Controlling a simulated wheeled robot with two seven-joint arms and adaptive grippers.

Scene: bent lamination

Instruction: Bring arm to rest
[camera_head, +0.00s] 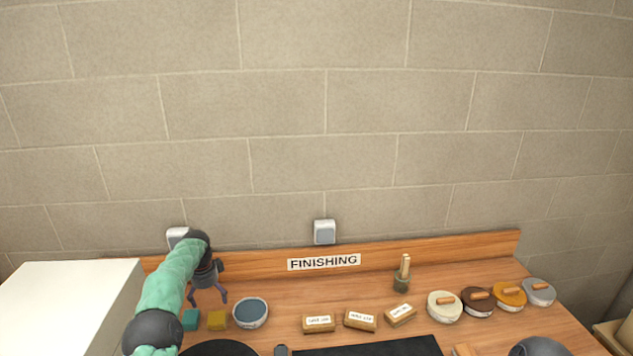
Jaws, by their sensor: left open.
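My left arm is green with dark joints and comes in from the lower left. Its gripper (208,299) points down over the back left of the wooden bench (285,295). My right gripper does not show.
Several labelled wooden blocks (319,324) lie mid-bench behind a black mat (375,347). Several round tins (444,307) line the right, near a small pot (401,283). A white box (65,300) stands left. The FINISHING sign (324,262) is on the backboard.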

